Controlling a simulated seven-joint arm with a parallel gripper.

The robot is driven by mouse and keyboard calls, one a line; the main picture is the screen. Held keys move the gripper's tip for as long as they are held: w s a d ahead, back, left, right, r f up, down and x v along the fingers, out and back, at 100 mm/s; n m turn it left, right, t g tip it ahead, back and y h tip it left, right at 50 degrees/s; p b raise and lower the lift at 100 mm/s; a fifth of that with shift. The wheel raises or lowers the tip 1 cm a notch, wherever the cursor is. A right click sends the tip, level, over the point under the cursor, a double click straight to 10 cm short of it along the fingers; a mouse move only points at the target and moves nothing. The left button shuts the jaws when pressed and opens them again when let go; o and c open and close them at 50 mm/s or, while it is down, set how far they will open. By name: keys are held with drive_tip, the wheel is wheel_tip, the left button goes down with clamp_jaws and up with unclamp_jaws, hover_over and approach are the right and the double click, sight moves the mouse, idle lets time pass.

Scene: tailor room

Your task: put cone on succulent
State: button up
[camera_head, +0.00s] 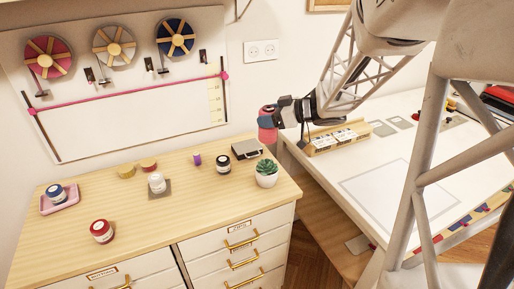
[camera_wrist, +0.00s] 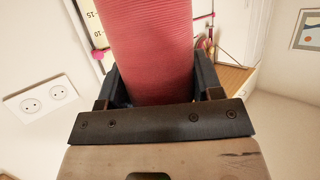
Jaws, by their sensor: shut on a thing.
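My gripper (camera_head: 282,115) is shut on a red cone (camera_head: 267,127), which it holds in the air. In the wrist view the ridged red cone (camera_wrist: 150,50) sits between the two dark fingers of my gripper (camera_wrist: 158,80), its far end out of the picture. The succulent (camera_head: 267,167) is a green plant in a white pot near the right edge of the wooden cabinet top. The cone is apart from it and appears above it in the head view; its exact height and depth offset are hard to tell. The succulent is not seen in the wrist view.
A dark flat box (camera_head: 246,149) and a black-and-white jar (camera_head: 224,164) stand close left of the succulent. A white spool (camera_head: 157,183), a red jar (camera_head: 102,231) and a pink tray (camera_head: 59,202) stand farther left. A white worktable (camera_head: 385,185) lies to the right.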

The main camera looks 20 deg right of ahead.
drive_tip(key=shift+f, duration=1.9)
drive_tip(key=shift+f, duration=2)
drive_tip(key=shift+f, duration=0.15)
drive_tip(key=o, duration=1)
drive_tip(key=shift+r, duration=0.2)
drive_tip(key=v, duration=1.2)
